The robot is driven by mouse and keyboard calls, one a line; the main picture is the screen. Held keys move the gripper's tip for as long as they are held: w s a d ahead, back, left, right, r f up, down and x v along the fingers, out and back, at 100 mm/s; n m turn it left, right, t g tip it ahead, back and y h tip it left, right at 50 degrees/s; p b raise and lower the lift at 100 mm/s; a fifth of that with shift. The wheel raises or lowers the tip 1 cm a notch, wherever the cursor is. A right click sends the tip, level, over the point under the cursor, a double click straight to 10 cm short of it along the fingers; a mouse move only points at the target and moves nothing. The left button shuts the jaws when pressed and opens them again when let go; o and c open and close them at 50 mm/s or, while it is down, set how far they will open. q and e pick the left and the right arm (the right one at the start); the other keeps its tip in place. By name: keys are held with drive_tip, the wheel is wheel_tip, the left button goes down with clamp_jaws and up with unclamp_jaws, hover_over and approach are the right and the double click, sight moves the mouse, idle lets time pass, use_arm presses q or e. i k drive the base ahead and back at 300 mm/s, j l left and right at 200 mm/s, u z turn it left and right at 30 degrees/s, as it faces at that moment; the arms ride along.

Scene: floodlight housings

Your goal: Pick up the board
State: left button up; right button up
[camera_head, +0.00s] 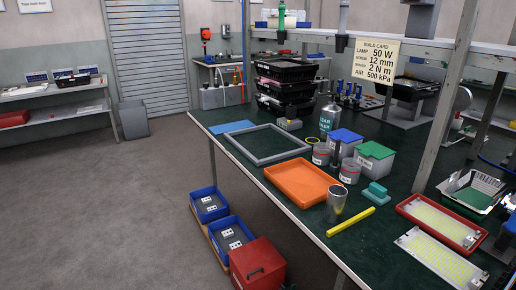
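One white board with a yellow LED field (438,257) lies on the green bench top at the front right, its lower end near the bottom edge of the picture. A second similar board (440,221) lies in a red tray (403,208) just behind it. I cannot tell which of the two the task means. Neither of my grippers shows in the head view, and nothing is seen touching either board.
An orange tray (303,183), grey frame (267,144), metal cup (336,205), yellow bar (350,222) and teal block (375,193) sit on the bench. Blue-lidded (345,136) and green-lidded boxes (375,151) stand behind. A shelf post (441,110) rises near the boards.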

sight(460, 274)
drive_tip(key=z, duration=1.45)
drive_tip(key=i+j, duration=0.25)
drive_tip(key=i+j+z, duration=0.15)
drive_tip(key=j, duration=0.25)
drive_tip(key=k+j+u, duration=0.1)
drive_tip(key=u, duration=0.2)
